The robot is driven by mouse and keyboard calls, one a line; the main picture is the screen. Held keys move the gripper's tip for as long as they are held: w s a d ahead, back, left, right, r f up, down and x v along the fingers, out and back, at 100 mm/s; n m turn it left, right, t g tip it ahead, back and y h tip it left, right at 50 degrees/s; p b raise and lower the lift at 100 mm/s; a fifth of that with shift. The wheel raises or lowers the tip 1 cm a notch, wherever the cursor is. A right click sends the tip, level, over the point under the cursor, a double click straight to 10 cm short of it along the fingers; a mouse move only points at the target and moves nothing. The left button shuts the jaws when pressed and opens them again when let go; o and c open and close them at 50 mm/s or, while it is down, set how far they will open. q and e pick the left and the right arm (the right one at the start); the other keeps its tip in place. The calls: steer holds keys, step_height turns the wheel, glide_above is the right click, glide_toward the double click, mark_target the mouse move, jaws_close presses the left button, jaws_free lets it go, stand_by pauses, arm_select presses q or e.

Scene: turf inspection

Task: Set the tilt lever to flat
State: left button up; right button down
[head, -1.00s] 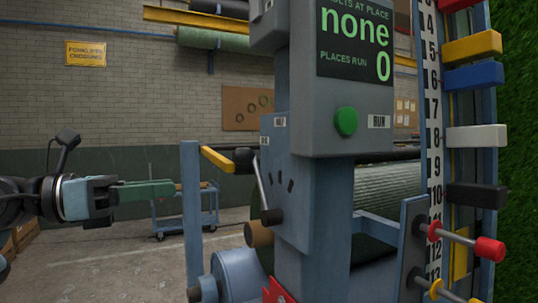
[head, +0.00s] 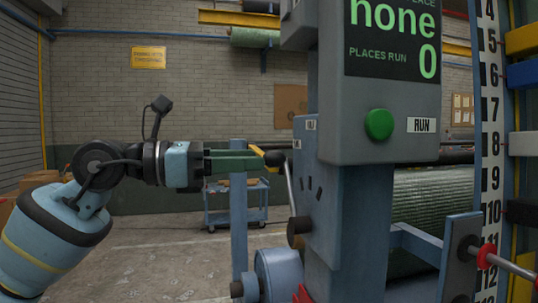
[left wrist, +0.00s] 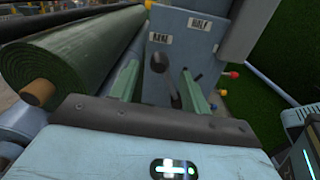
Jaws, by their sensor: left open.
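The tilt lever is a thin metal rod with a black knob (head: 274,158), rising from a pivot on the blue side plate (head: 322,205) of the machine post. In the head view it stands nearly upright, leaning a little left. My left gripper (head: 260,160) comes in from the left, level with the knob, its green fingertips close beside it. In the left wrist view the open fingers (left wrist: 160,72) stand either side of the black knob (left wrist: 158,62); I cannot tell whether either touches. Plate labels include HALF (left wrist: 200,24); another is too blurred to read.
A grey console with a green RUN button (head: 379,125) and a screen reading "none" and 0 stands right of the lever. A blue upright (head: 239,215) stands under the gripper. A green turf roll (left wrist: 75,65) lies left of the plate. Open floor lies to the left.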

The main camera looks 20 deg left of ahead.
mark_target(269, 159)
arm_select(q)
steer(key=shift+p+x, duration=0.3)
steer(key=shift+x, duration=2)
jaws_close()
